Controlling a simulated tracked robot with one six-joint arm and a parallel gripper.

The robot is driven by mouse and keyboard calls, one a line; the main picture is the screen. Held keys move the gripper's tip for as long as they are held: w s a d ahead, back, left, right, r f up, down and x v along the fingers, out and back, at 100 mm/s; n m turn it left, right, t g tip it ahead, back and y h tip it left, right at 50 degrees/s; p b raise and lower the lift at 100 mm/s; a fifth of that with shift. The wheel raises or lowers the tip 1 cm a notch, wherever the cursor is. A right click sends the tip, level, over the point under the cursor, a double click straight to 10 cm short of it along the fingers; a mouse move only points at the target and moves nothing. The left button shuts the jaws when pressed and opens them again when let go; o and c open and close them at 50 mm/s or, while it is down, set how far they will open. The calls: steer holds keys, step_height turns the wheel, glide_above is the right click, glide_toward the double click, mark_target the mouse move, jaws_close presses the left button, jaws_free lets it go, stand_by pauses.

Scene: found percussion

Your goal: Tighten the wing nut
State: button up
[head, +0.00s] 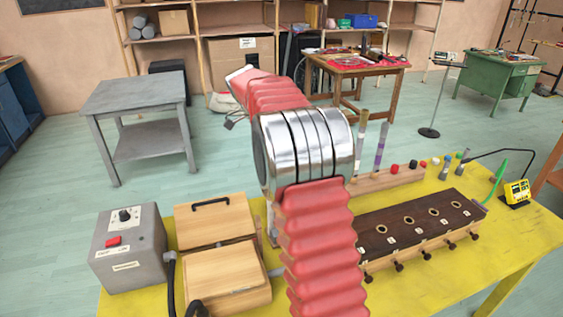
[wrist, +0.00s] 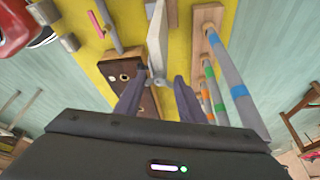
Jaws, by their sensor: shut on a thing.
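In the wrist view, the two dark fingers of my gripper (wrist: 158,82) reach in from below, one on each side of a small grey metal wing nut (wrist: 157,72). The wing nut sits at the near end of a pale, long metal piece (wrist: 155,35). My gripper is shut on the wing nut, though the exact contact is small and hard to see. In the head view my own red, ribbed arm hides my gripper and the wing nut.
The yellow table (head: 480,245) holds a grey control box (head: 128,245), a wooden hinged box (head: 222,270), a dark block with several holes (head: 415,228) and a yellow meter (head: 516,193). In the wrist view, a rack (wrist: 207,15) with banded tubes (wrist: 235,85) stands close right.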

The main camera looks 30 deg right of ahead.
steer(key=m, duration=0.2)
steer(key=m+g+y, duration=0.1)
steer(key=shift+w+d+m, duration=0.15)
steer(key=shift+w+m, duration=0.05)
steer(key=shift+m, duration=0.2)
steer(key=shift+w+d+m+g+y, duration=0.15)
steer(key=shift+m+y, duration=0.1)
steer(key=shift+m, duration=0.4)
steer(key=shift+s+m+g+y, duration=0.1)
steer(key=shift+m+y, duration=0.1)
steer(key=shift+m, duration=0.5)
steer(key=shift+w+d+m+g+y, duration=0.15)
steer(key=shift+m+y, duration=0.1)
steer(key=shift+m, duration=0.4)
steer(key=m, duration=0.1)
steer(key=m+y, duration=0.1)
steer(key=m, duration=0.1)
steer(key=shift+d, duration=0.25)
steer(key=o, duration=1.1)
